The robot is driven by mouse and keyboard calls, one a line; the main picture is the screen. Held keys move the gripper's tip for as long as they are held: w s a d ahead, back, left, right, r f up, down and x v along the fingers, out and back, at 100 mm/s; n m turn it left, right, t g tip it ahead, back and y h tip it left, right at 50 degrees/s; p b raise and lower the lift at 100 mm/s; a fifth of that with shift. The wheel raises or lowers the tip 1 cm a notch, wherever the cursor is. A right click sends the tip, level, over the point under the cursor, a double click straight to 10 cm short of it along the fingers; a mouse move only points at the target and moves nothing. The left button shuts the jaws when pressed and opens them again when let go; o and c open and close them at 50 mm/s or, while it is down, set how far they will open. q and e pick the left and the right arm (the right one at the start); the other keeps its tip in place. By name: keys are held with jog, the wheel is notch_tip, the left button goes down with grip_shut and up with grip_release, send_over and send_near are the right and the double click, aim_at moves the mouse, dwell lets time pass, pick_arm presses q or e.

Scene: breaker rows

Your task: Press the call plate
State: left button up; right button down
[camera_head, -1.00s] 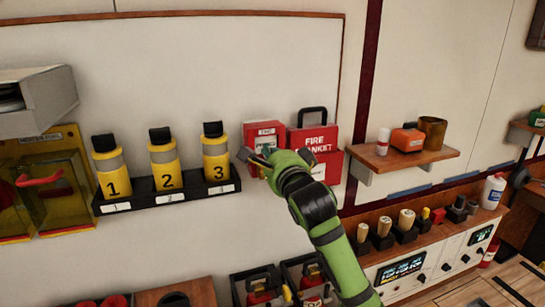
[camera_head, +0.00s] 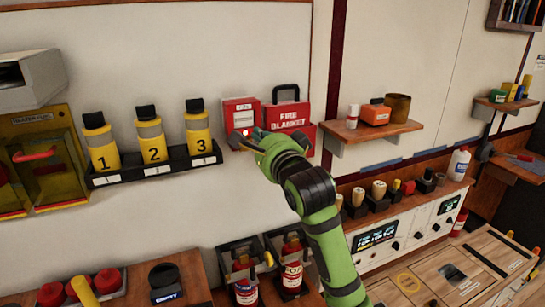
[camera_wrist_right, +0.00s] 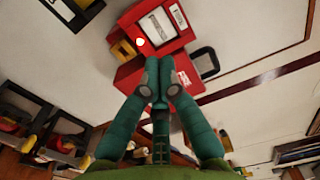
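A small red call box (camera_head: 240,112) with a white label is on the wall, left of the red fire blanket case (camera_head: 291,117). A bright spot glows low on its front. In the right wrist view the red box (camera_wrist_right: 127,24) has a white panel and the same glowing spot, just beyond my fingertips. My right gripper (camera_head: 246,142) is at the lower part of the box. Its fingers lie side by side with nothing between them in the wrist view (camera_wrist_right: 166,66). Whether they touch the box is unclear. The gripper hides the box's lower edge. My left gripper is not in view.
A rack (camera_head: 155,168) of yellow numbered cylinders is just left of the box. A wooden shelf (camera_head: 367,133) with a cup and orange item is to the right. Red extinguishers (camera_head: 292,272) stand below. The wall above is clear.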

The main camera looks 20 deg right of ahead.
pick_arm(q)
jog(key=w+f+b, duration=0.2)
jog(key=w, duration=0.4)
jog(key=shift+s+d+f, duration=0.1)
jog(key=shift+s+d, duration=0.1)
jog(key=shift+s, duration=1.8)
pick_arm(e)
jog(key=shift+s+d+f, duration=0.1)
jog(key=shift+s+f, duration=0.1)
jog(key=shift+s, duration=0.4)
jog(key=shift+s+d+f, duration=0.15)
jog(key=shift+s+f, duration=0.1)
jog(key=shift+s, duration=0.4)
jog(key=shift+s+d+f, duration=0.1)
jog(key=shift+s+f, duration=0.1)
jog(key=shift+s, duration=0.4)
